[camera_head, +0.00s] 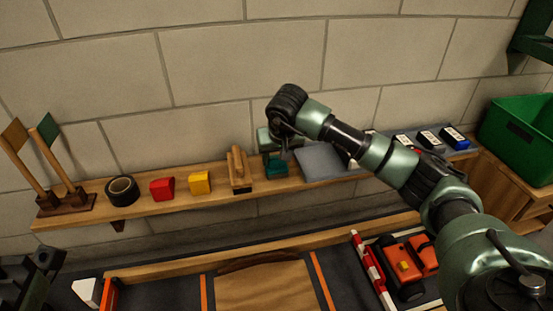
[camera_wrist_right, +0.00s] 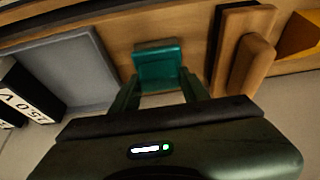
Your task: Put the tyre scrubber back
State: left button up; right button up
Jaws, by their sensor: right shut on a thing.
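The teal block, which I take to be the tyre scrubber (camera_head: 276,167), is at the wooden wall shelf (camera_head: 140,207). My right gripper (camera_head: 277,152) is above it, pointing down, with its fingers shut on the block. In the right wrist view the teal scrubber (camera_wrist_right: 158,66) shows between the two fingertips (camera_wrist_right: 160,92), over the shelf board. I cannot tell whether its underside touches the board. A dark part at the lower left edge of the head view seems to be my left gripper (camera_head: 33,278); its jaws cannot be made out.
A wooden handled block (camera_head: 240,171) stands just left of the scrubber, a grey tray (camera_head: 322,162) just right. Yellow (camera_head: 200,183) and red (camera_head: 162,189) blocks and black tape (camera_head: 122,190) sit farther left. Battery boxes (camera_head: 429,140) and a green bin (camera_head: 520,135) are right.

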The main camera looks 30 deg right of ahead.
jog(key=shift+r, duration=0.1)
jog(key=o, duration=1.5)
jog(key=shift+c, duration=0.2)
